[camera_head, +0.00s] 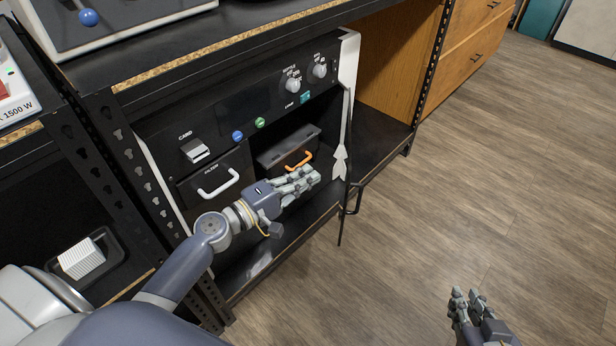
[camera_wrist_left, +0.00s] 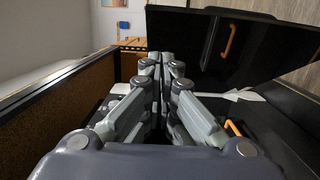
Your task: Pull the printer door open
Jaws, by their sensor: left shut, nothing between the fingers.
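The printer (camera_head: 215,130) is a dark unit inside the black shelf, with knobs and buttons on its upper panel. In the left wrist view the door (camera_wrist_left: 195,45) is a broad black panel beyond my fingers. My left gripper (camera_head: 312,178) is shut and empty in front of the opening, left of the door and apart from it. It also shows in the left wrist view (camera_wrist_left: 160,62). My right gripper (camera_head: 468,297) is low over the floor, away from the printer; its opening is unclear.
Inside the printer are a drawer with an orange handle (camera_head: 299,162) and a filter drawer with a white handle (camera_head: 219,184). A shelf post (camera_head: 115,150) stands at left. Wooden drawers (camera_head: 465,50) stand beyond the shelf. The floor (camera_head: 480,180) at right is clear.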

